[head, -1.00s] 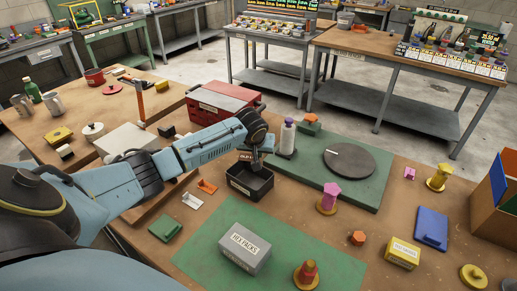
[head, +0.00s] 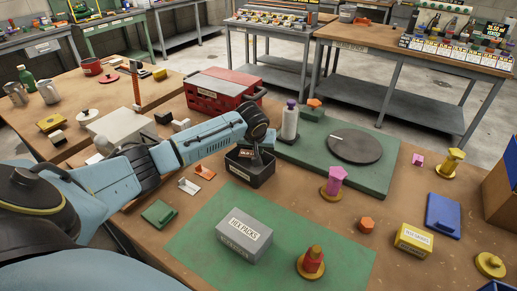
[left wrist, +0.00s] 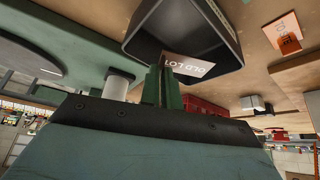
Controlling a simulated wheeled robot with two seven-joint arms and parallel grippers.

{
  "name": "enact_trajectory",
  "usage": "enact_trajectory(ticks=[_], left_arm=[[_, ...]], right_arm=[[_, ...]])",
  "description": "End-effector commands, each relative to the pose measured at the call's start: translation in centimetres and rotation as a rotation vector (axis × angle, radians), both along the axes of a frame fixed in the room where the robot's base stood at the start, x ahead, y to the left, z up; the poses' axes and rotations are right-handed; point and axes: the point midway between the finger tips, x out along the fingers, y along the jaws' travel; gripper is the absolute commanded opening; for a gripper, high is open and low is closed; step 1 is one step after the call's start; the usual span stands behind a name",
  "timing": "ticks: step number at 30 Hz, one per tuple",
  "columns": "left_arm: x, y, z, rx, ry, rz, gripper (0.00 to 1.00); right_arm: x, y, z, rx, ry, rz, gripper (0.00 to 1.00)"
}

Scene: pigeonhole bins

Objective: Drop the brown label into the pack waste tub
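My left gripper (head: 258,146) points down at the mouth of the black tub (head: 262,179). In the head view the label is small and partly hidden by the gripper. The tub's floor is mostly hidden. My right gripper is out of view.
A grey box (head: 244,236) stands on a green mat in front of the tub. A white bottle with a purple cap (head: 290,120) and a dark disc (head: 355,146) are to the right. A red crate (head: 222,90) stands behind. Small brackets (head: 189,187) lie left.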

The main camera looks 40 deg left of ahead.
Motion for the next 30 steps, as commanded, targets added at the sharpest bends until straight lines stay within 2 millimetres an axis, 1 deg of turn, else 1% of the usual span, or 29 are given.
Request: enact_trajectory(ticks=[3,4,9,30], left_arm=[[0.02,0.01,0.09,0.000,-0.001,0.000,0.00],[0.02,0.01,0.09,0.000,-0.001,0.000,0.07],[0.01,0.01,0.08,0.000,0.000,0.000,0.29],[0.01,-0.02,0.09,0.000,0.000,0.000,0.29]], right_arm=[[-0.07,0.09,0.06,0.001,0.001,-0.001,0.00],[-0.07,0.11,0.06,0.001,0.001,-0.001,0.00],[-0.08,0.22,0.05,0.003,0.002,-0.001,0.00],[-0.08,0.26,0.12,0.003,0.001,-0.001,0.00]])
